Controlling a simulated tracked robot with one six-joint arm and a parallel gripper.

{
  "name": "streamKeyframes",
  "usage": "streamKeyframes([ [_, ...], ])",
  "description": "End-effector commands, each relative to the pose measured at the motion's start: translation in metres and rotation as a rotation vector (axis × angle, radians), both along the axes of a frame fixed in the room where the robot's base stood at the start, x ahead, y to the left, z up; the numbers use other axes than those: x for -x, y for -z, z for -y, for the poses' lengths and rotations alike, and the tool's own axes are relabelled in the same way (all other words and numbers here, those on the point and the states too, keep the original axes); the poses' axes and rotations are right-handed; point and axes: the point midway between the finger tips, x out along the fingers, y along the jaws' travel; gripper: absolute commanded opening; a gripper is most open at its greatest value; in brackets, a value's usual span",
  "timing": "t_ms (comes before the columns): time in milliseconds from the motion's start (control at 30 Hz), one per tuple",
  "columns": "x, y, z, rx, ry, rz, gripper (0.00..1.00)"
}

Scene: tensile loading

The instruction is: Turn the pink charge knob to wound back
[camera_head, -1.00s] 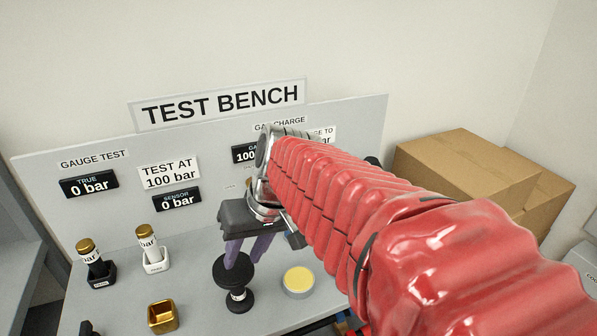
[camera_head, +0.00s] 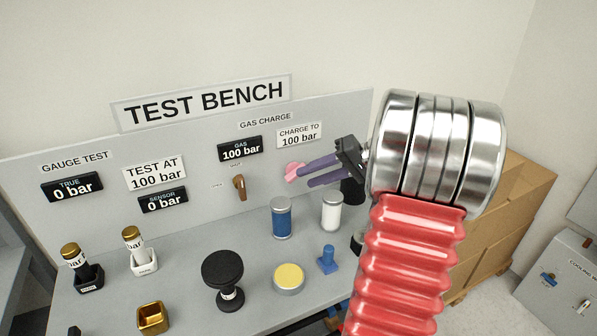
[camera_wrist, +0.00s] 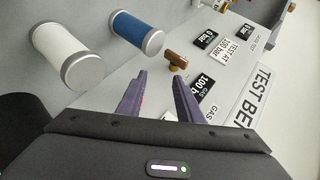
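The pink charge knob (camera_head: 293,172) is on the bench's upright panel, below the "CHARGE TO 100 bar" label (camera_head: 299,135). My gripper (camera_head: 304,177) reaches in from the right, its two purple fingers at the knob and overlapping part of it in the head view. I cannot tell whether they touch it. In the wrist view, my gripper (camera_wrist: 160,78) has a clear gap between its fingers. Only traces of pink show near the fingers there, and the knob is mostly hidden.
A brown lever (camera_head: 239,187) is left of the knob. A blue cylinder (camera_head: 281,218) and a white cylinder (camera_head: 332,211) stand below on the bench. A black knob-topped stand (camera_head: 223,275) and a yellow-topped tin (camera_head: 288,278) are nearer. Cardboard boxes (camera_head: 518,210) stand at right.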

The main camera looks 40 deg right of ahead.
Motion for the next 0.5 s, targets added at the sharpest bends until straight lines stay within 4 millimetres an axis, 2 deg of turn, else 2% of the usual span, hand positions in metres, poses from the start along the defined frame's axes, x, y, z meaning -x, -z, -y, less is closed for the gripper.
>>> streamKeyframes([
  [33, 0.006, 0.004, 0.025, -0.019, 0.035, 0.033, 0.33],
  [100, 0.013, 0.007, 0.052, -0.032, 0.071, 0.083, 0.33],
  [200, 0.023, 0.01, 0.082, -0.042, 0.113, 0.14, 0.33],
  [333, 0.031, 0.011, 0.102, -0.047, 0.141, 0.183, 0.33],
  [500, 0.032, 0.011, 0.106, -0.047, 0.148, 0.193, 0.33],
])
